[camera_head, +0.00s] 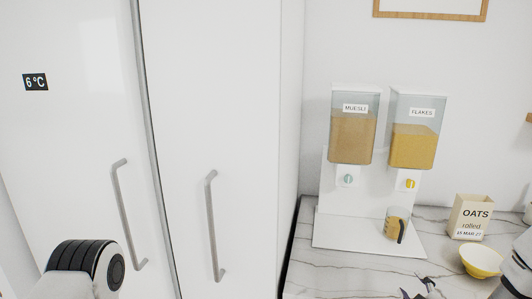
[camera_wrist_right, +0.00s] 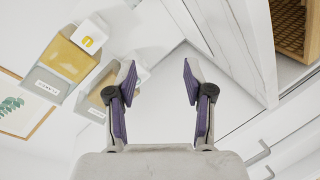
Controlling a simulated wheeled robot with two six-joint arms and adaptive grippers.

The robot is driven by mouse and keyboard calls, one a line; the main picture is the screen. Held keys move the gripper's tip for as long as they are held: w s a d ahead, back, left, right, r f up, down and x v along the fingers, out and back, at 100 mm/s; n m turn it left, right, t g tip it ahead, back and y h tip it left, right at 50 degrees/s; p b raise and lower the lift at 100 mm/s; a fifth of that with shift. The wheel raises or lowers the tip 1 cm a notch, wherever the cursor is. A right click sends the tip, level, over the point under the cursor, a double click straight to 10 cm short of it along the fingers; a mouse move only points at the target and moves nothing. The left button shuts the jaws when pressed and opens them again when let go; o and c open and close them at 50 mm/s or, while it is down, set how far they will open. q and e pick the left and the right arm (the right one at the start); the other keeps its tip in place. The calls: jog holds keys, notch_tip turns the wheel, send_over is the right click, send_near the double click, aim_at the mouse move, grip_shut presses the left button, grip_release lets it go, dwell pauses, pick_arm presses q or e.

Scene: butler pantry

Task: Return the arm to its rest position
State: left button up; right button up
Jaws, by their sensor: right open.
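My right gripper (camera_head: 420,290) shows only in part at the bottom edge of the head view, in front of the marble counter. In the right wrist view its two fingers (camera_wrist_right: 158,72) are spread wide apart with nothing between them. Part of my right arm (camera_head: 517,270) shows at the right edge of the head view. Part of my left arm (camera_head: 70,280) shows at the lower left; its gripper is outside the picture.
A cereal dispenser stand (camera_head: 330,230) holds muesli (camera_head: 352,135) and flakes (camera_head: 413,145); a measuring cup (camera_head: 391,226) with contents stands on its base. An oats box (camera_head: 470,215) and yellow bowl (camera_head: 482,262) stand right on the counter (camera_head: 315,285). Tall white doors (camera_head: 215,100) fill the left.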

jog(key=s+a+f+g+y, duration=0.1)
jog(key=s+a+f+g, duration=0.2)
jog(key=s+f, duration=0.35)
jog(key=s+a+f+g+y+b, duration=0.1)
jog(key=s+a+f+g, duration=0.3)
jog(key=f, duration=0.4)
jog(key=s+a+f+g+y, duration=0.1)
jog(key=s+a+f, duration=0.2)
jog(key=s+f, duration=0.45)
jog(key=s+a+f+m+g, duration=0.1)
jog(key=s+f+m+g, duration=0.1)
jog(key=s, duration=0.5)
jog(key=s+f+m+g, duration=0.2)
jog(key=s+m+g, duration=0.3)
jog(key=s+m, duration=0.2)
jog(key=shift+s+a+m+h, duration=0.3)
jog(key=shift+s+a, duration=0.05)
jog(key=shift+a, duration=0.05)
jog(key=shift+r, duration=0.1)
